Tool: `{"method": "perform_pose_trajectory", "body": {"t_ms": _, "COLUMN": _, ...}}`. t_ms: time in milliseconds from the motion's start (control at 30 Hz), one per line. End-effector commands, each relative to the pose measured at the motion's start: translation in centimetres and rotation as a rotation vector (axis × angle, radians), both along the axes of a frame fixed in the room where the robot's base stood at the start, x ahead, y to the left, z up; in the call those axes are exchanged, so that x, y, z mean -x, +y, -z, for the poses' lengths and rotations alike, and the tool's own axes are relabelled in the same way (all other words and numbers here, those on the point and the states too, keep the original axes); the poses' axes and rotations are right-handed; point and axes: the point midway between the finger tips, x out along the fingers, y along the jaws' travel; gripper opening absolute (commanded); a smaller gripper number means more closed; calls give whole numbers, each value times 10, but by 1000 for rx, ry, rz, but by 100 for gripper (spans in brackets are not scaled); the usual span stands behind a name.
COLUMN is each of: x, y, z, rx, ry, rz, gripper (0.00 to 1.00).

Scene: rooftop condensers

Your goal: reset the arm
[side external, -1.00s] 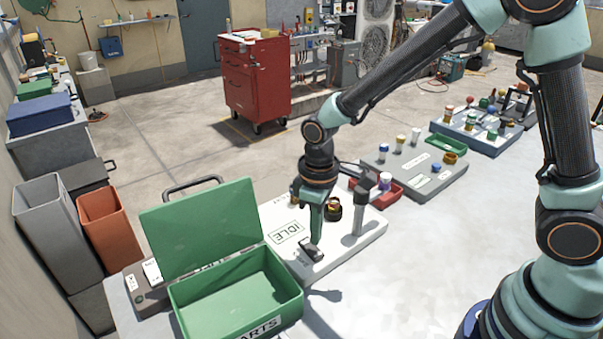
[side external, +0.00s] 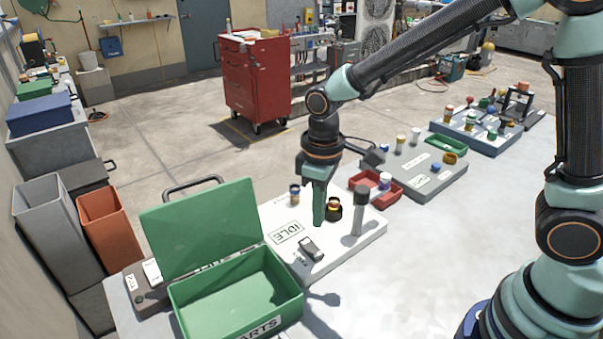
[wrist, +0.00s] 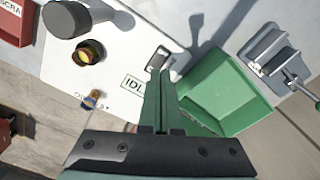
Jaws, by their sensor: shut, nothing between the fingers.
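My gripper (side external: 319,222) is shut and empty, pointing down over the white board (side external: 345,243) marked IDLE. In the wrist view its closed fingers (wrist: 162,128) lie between the IDLE label and the green bin. A small dark switch-like piece (side external: 311,247) sits on the board, left of and below the fingertips in the side view, apart from them. A dark round piece with a yellow and red band (side external: 334,209) stands just right of the fingers.
An open green parts bin (side external: 240,283) with its lid raised stands left of the board. A red tray (side external: 377,187), a grey board (side external: 420,178) and a blue board (side external: 475,131) lie further back along the table. The table's right side is clear.

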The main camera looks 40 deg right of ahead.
Motion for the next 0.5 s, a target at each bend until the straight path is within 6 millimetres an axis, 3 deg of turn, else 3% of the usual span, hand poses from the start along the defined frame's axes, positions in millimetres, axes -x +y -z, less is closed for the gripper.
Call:
{"method": "perform_pose_trajectory", "body": {"t_ms": 267, "x": 11, "y": -40, "z": -59, "rx": -45, "ry": -144, "rz": 153, "gripper": 0}}
{"method": "perform_pose_trajectory", "body": {"t_ms": 500, "x": 37, "y": -78, "z": -101, "rx": -83, "ry": -288, "rz": 311, "gripper": 0}}
